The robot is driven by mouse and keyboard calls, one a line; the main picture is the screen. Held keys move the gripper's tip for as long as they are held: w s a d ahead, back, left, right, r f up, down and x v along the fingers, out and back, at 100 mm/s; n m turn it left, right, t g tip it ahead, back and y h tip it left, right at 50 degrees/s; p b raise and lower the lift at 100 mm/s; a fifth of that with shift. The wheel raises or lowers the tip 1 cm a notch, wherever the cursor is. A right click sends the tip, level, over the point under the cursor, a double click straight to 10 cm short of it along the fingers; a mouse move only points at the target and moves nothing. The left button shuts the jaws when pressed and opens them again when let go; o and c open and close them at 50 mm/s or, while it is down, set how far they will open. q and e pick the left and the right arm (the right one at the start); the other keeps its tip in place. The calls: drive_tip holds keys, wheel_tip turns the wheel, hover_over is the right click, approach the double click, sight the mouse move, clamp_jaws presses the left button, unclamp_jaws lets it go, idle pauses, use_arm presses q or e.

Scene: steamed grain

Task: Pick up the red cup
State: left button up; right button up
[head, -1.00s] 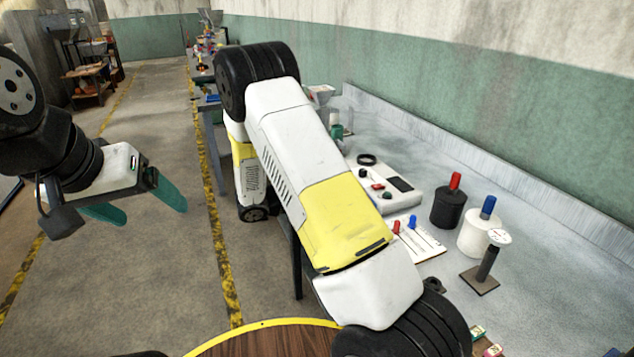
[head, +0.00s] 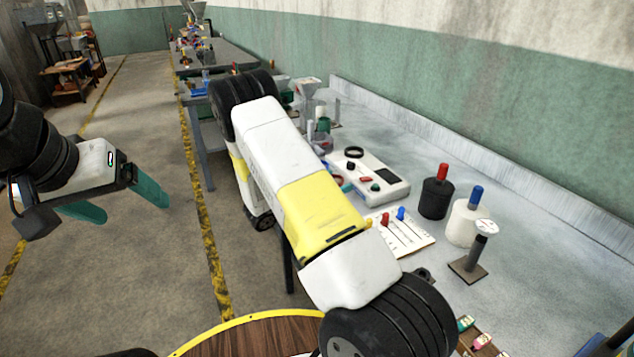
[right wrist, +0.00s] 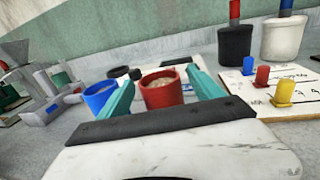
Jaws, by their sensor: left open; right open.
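The red cup (right wrist: 162,94) stands upright in the right wrist view, with pale grainy contents inside. My right gripper (right wrist: 162,80) is open, with one teal finger on each side of the cup. I cannot tell whether either finger touches it. In the head view my right arm hides most of this area; only a bit of red (head: 338,179) shows past it. My left gripper (head: 134,211) is open and empty over the floor at the left.
A blue cup (right wrist: 99,97) stands close left of the red cup. A white board with coloured pegs (head: 402,238), a white device (head: 385,184), a black canister (head: 434,200) and a white canister (head: 461,224) are on the bench. A grey stand (right wrist: 48,93) is further left.

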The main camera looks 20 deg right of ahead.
drive_tip(key=shift+w+d, duration=0.1)
drive_tip(key=shift+d, duration=0.1)
clamp_jaws()
drive_tip(key=shift+r, duration=0.15)
idle(0.3)
